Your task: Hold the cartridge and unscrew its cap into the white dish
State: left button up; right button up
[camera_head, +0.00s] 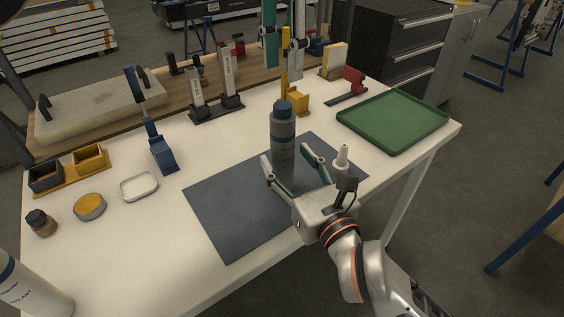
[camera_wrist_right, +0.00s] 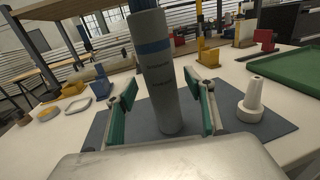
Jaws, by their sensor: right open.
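The grey cartridge (camera_head: 283,157) stands upright on the dark mat, with its blue cap (camera_head: 282,107) on top. It also fills the middle of the right wrist view (camera_wrist_right: 157,75). My right gripper (camera_head: 286,158) is open, its fingers on either side of the cartridge's lower body, with visible gaps in the wrist view. My left gripper (camera_head: 285,68) hangs fingers down at the top of the head view, above the cap in the picture; its fingers are apart and nothing shows between them but background. The white dish (camera_head: 139,198) lies left of the mat and looks empty.
A white nozzle (camera_head: 342,160) stands right of the cartridge, close to my right gripper. A green tray (camera_head: 395,147) lies at the right. A yellow tin (camera_head: 90,207), a small jar (camera_head: 41,223) and another cartridge (camera_head: 36,292) are left. The mat's left part (camera_head: 225,215) is clear.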

aim_at(283, 105)
jog(key=shift+x, duration=1.35)
grip_shut()
pick_arm(q)
jog(key=m, duration=2.2)
jog(key=shift+m, duration=0.3)
jog(key=shift+f, duration=4.05)
